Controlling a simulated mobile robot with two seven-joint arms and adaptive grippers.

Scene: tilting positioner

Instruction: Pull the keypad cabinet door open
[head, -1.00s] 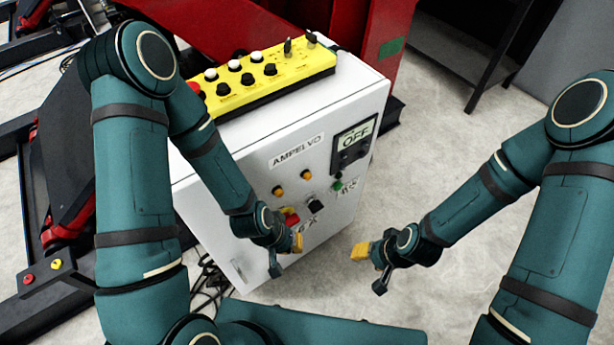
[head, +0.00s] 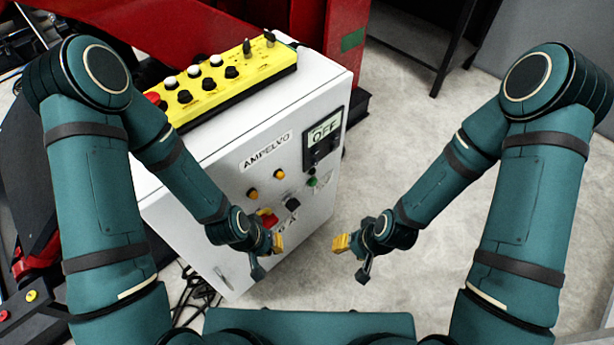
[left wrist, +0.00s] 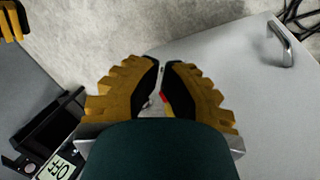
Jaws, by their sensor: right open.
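The white cabinet (head: 228,148) stands left of centre in the head view, with an "OFF" display, knobs and a red switch on its front. The front looks flush and shut. Its metal door handle (head: 222,277) is at the lower left of the front; it shows at the upper right in the left wrist view (left wrist: 283,42). My left gripper (head: 277,242) is in front of the panel near the red switch, to the right of the handle and apart from it. Its fingers show a narrow empty gap (left wrist: 161,80). My right gripper (head: 340,243) is open and empty, right of the cabinet.
A yellow control box (head: 225,78) with buttons lies on the cabinet's top. A red frame (head: 345,45) stands behind. Black cables (head: 192,295) lie on the floor at the cabinet's lower left. The pale floor (head: 400,120) to the right is clear up to a dark stand (head: 455,40).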

